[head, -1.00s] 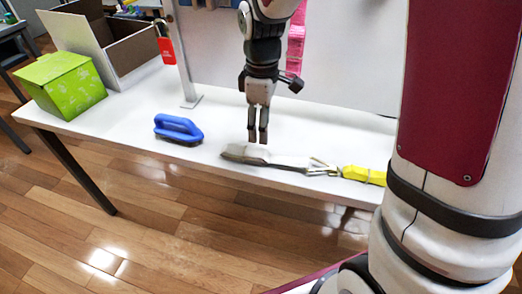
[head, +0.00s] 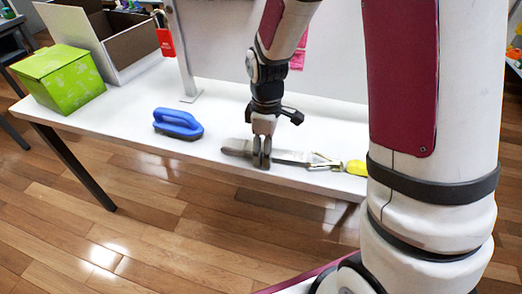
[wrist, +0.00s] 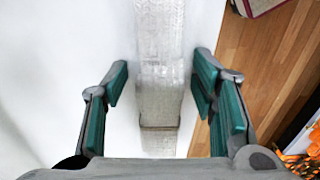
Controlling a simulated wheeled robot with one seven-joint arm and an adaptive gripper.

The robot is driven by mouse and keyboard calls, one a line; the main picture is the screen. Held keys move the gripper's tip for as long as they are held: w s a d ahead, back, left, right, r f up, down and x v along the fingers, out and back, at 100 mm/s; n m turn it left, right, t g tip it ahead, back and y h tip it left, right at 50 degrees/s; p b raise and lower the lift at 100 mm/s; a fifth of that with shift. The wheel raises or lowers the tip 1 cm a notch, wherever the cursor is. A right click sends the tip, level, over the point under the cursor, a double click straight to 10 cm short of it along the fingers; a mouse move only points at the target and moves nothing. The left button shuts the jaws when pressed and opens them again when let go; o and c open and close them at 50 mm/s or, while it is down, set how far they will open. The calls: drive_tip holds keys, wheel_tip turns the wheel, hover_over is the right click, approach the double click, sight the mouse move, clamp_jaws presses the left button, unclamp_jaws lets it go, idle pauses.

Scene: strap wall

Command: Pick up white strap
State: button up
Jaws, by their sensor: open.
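The white strap (head: 290,156) lies along the front edge of the white table, with a greyish left end and a metal triangular buckle (head: 325,162) toward its right. A yellow piece (head: 357,168) adjoins the buckle, partly hidden by my arm. My gripper (head: 261,161) points straight down at the strap's left part. In the wrist view the strap (wrist: 160,60) runs between my two green-padded fingers (wrist: 161,86). The fingers are apart, with a gap on each side of the strap. I cannot tell whether the fingertips touch the table.
A blue-handled brush (head: 178,123) lies left of the strap on the table (head: 130,115). A green box (head: 60,80) and an open carton (head: 125,52) stand at the left. A red padlock tag (head: 165,42) hangs by a post. A white panel rises behind my gripper.

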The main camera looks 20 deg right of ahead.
clamp_jaws()
drive_tip(key=shift+r, duration=0.2)
